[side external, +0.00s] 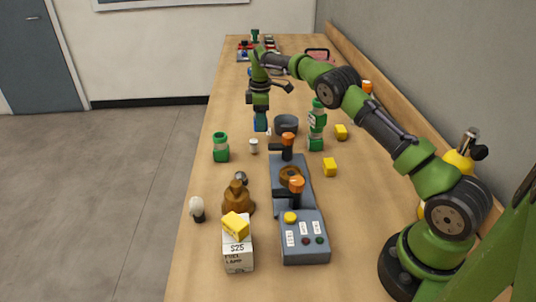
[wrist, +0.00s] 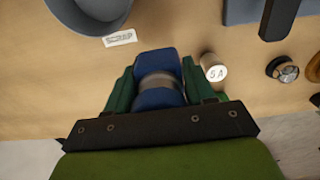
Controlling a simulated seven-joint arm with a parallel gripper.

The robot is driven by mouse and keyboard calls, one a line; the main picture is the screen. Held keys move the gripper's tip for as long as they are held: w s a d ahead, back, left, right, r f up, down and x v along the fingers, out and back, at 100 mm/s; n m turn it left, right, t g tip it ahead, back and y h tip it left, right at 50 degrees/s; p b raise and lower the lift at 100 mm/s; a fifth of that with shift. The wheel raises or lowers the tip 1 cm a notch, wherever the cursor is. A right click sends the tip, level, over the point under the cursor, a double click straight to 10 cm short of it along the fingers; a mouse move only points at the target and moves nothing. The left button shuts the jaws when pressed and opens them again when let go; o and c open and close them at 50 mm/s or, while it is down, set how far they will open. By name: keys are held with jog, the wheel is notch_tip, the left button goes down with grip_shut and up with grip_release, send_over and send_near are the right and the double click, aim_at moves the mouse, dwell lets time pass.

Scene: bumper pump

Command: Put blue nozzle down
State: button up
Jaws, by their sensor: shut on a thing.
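The blue nozzle (wrist: 157,62) is between the fingers of my gripper (wrist: 155,92) in the wrist view, with a greyish band around its middle. The green fingers press on it from both sides. In the side external view the blue nozzle (side external: 260,122) hangs below my gripper (side external: 260,110), over the middle of the table. Its lower end is close to the tabletop; I cannot tell whether it touches.
A dark grey bowl (side external: 286,124) stands just right of the nozzle. A small white-topped cylinder (side external: 254,146), a green jar (side external: 221,147) and a green bottle (side external: 317,125) stand nearby. A grey pump device (side external: 303,240) is nearer the camera. A white label (wrist: 119,38) lies by the bowl.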

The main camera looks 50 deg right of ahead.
jog(key=shift+f, duration=2.2)
jog(key=shift+f, duration=0.15)
jog(key=o, duration=1.2)
